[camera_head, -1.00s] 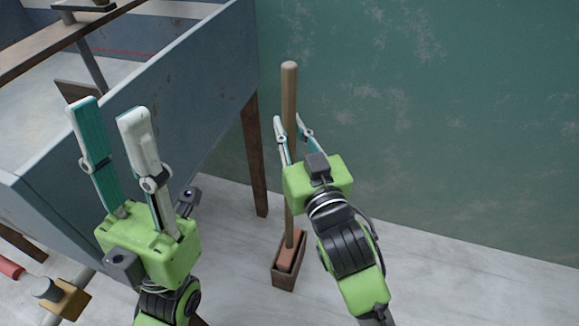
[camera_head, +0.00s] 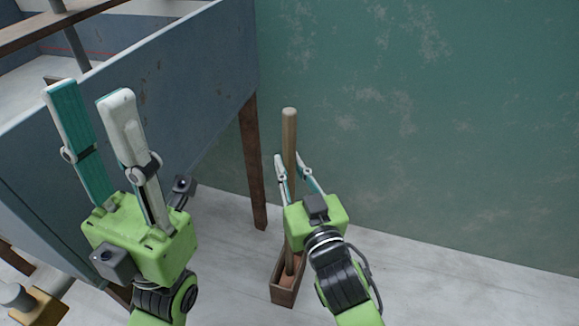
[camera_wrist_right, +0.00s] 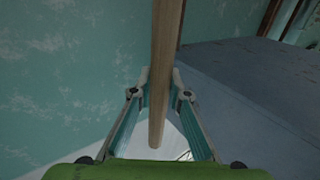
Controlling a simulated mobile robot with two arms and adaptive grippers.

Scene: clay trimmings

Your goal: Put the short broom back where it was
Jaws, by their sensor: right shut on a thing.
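The short broom has a pale wooden handle (camera_head: 289,130) that stands nearly upright in front of the green wall. Its lower end goes down into a narrow brown wooden box (camera_head: 284,294) on the floor, and the broom head is mostly hidden inside the box. My right gripper (camera_head: 290,162) is shut on the handle below its top. In the right wrist view the handle (camera_wrist_right: 168,40) passes between the two fingers (camera_wrist_right: 160,78). My left gripper (camera_head: 88,93) is open and empty, raised at the left in front of the table.
A blue-grey table (camera_head: 165,95) with a brown leg (camera_head: 253,160) stands left of the broom, close to the box. The green wall (camera_head: 430,110) is behind. The pale floor (camera_head: 450,285) at the right is clear.

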